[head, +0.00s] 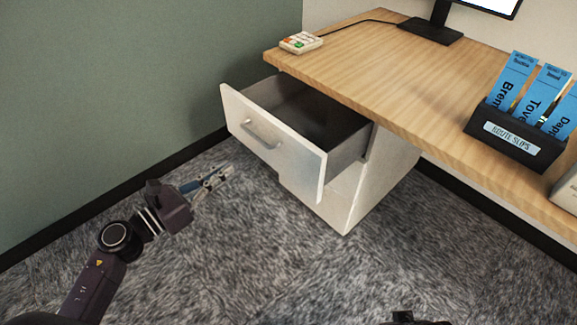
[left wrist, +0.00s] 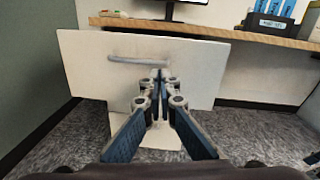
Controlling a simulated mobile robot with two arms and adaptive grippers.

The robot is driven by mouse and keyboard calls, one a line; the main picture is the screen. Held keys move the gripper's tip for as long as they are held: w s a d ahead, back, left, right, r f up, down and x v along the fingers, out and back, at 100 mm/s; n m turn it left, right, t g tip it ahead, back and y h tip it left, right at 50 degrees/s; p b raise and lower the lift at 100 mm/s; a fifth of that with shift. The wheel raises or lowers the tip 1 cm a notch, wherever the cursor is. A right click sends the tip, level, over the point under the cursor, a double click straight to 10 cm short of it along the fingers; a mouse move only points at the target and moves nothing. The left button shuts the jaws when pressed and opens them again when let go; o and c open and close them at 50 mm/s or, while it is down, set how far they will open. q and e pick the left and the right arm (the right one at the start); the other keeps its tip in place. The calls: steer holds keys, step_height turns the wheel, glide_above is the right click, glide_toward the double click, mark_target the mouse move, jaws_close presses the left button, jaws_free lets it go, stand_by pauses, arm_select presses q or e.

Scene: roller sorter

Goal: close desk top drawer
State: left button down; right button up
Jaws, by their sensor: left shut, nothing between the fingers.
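The desk's top drawer (head: 270,138) is pulled well out from the white cabinet (head: 355,195) under the desk. Its inside looks empty. It has a white front with a grey bar handle (head: 262,135). In the left wrist view the drawer front (left wrist: 195,75) and its handle (left wrist: 138,60) are straight ahead. My left gripper (head: 222,175) is shut and empty, in front of the drawer and to its left in the head view. It appears apart from the drawer front. My right gripper cannot be made out; only a small dark part shows at the bottom edge.
The wooden desk top (head: 400,95) carries a calculator-like device (head: 301,42), a monitor (head: 440,25) and a black route slips holder (head: 515,138) with blue cards. A green wall (head: 110,80) stands to the left. Grey carpet (head: 270,255) before the drawer is clear.

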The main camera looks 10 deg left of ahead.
arm_select(q)
steer(key=d+r+m+h, duration=0.1)
steer(key=d+m, duration=0.1)
steer(key=p, duration=0.1)
glide_toward(282, 137)
steer(key=shift+g, duration=0.4)
steer(key=x, duration=0.5)
steer(key=shift+w+d+r, duration=0.1)
steer(key=shift+w+r, duration=0.25)
steer(key=shift+w+d, duration=0.45)
steer(key=shift+w, duration=0.05)
arm_select(e)
steer(key=shift+s+d+f, duration=0.1)
steer(key=shift+s+f, duration=0.1)
steer(key=shift+f, duration=0.7)
steer(key=shift+s+f, duration=0.15)
steer(key=shift+f, duration=0.75)
